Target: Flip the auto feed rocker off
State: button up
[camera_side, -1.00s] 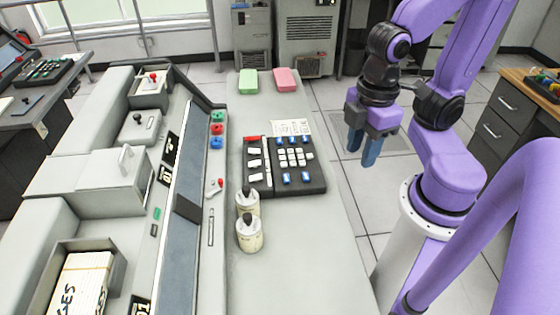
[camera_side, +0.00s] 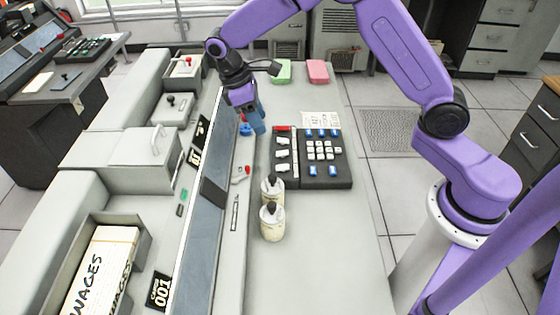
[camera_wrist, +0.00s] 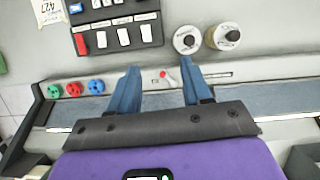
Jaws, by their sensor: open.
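The black control panel (camera_side: 325,183) has a column of rocker-like switches at its left: a red one (camera_side: 282,128) and white ones (camera_side: 282,154). The wrist view shows them too, with the red one (camera_wrist: 82,44) beside three white ones (camera_wrist: 124,37). No label is readable, so I cannot tell which is the auto feed rocker. A small red-tipped lever (camera_wrist: 168,76) on the rail shows between my fingers in the wrist view; it also shows in the side view (camera_side: 243,172). My gripper (camera_side: 257,122) is open and empty, left of the panel's far end, over the rail.
Two cream canisters with dark knobs (camera_side: 272,222) stand just in front of the panel. Green, red and blue knobs (camera_wrist: 73,89) line the rail; my gripper partly hides them in the side view. Green (camera_side: 282,70) and pink (camera_side: 317,71) pads lie behind. The desk's front right is clear.

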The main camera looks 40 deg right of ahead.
aim_at(283, 167)
jog(key=w+d+f, duration=0.2)
jog(key=w+f, duration=0.2)
jog(key=shift+m+g, duration=0.3)
jog(key=shift+g, duration=0.1)
jog(key=x, duration=1.6)
jog(key=shift+s+d+f, duration=0.2)
jog(key=shift+d+f, duration=0.1)
jog(key=shift+d, duration=0.1)
grip_shut()
